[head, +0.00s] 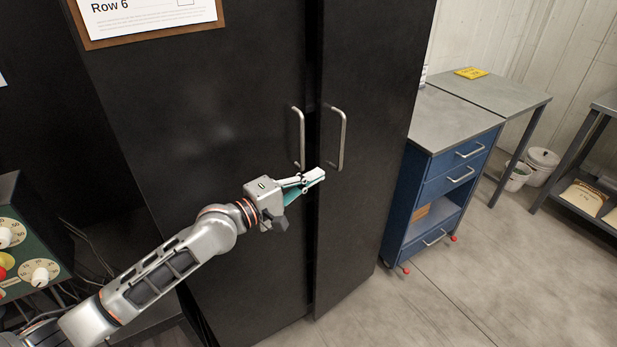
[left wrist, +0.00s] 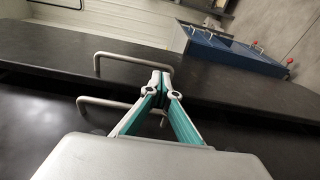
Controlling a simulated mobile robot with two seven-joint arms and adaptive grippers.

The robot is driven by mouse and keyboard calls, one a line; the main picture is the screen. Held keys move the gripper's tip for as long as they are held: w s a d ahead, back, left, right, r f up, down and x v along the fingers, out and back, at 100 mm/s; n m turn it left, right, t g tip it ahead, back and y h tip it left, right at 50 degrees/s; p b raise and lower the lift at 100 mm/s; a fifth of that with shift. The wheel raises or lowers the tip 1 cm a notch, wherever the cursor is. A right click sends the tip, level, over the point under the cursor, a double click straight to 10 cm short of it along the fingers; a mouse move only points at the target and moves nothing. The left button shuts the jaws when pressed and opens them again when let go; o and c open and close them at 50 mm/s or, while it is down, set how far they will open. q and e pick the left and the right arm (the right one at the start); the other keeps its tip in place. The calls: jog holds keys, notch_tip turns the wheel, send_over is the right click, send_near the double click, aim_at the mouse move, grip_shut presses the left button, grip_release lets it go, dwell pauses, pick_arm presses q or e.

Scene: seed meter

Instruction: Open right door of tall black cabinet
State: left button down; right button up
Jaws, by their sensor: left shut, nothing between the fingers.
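The tall black cabinet (head: 220,120) fills the middle of the head view. Its right door (head: 375,90) stands slightly ajar, with a dark gap along its inner edge. The right door's handle (head: 340,140) is a silver vertical bar, and the left door's handle (head: 299,137) is beside it. My left gripper (head: 322,174) is shut and empty, just below and in front of the handles, near the gap. In the left wrist view the shut fingertips (left wrist: 161,80) appear close to the right door's handle (left wrist: 135,58); I cannot tell whether they touch it. My right gripper is not in view.
A blue drawer cart (head: 440,180) with red casters stands right of the cabinet. A grey table (head: 500,88) and white buckets (head: 541,165) are farther right. A green control box (head: 25,235) is at the left. The floor (head: 450,290) before the right door is clear.

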aim_at(339, 162)
pick_arm(q)
jog(key=x, duration=0.6)
jog(key=shift+r, duration=0.1)
